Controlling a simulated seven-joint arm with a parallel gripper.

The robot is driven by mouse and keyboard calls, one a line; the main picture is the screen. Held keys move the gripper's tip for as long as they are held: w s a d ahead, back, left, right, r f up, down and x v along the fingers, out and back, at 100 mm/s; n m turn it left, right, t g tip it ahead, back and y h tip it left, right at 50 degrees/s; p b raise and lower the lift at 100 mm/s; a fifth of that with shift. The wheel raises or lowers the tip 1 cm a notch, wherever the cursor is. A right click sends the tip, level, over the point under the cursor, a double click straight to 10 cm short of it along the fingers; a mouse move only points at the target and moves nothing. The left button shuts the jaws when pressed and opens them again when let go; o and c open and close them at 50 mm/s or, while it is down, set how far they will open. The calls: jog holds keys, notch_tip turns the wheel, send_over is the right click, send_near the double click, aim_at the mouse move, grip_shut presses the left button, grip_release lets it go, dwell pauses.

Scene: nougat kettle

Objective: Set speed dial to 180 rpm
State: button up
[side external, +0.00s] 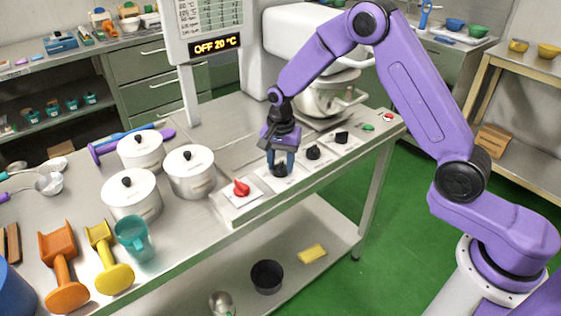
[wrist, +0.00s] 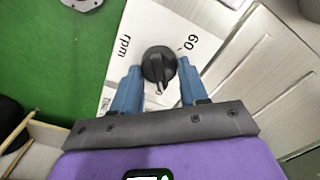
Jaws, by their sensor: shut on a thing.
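The speed dial is a black round knob with a raised grip bar (wrist: 158,66) on a white plate marked "rpm" and "60" in the wrist view. A light mark at the end of its bar points toward my gripper's palm, away from the "60". The other numbers are hidden, so I cannot read the setting. In the side view the dial (side external: 280,171) sits on the front control strip under my gripper (side external: 281,161). My gripper's blue fingers (wrist: 158,73) are shut on the dial, one on each side of it.
A red knob (side external: 241,188) is left of the dial; black knobs (side external: 313,152) (side external: 341,137), a green button (side external: 368,127) and a red button (side external: 388,117) are right. Lidded pots (side external: 190,173) stand left. The mixer bowl (side external: 325,97) is behind. The display (side external: 215,45) reads "OFF 20 °C".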

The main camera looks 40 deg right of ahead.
aim_at(281, 163)
jog(key=shift+m, duration=0.5)
jog(key=o, duration=1)
notch_tip(281, 163, up, 18)
jog(key=shift+f, duration=0.25)
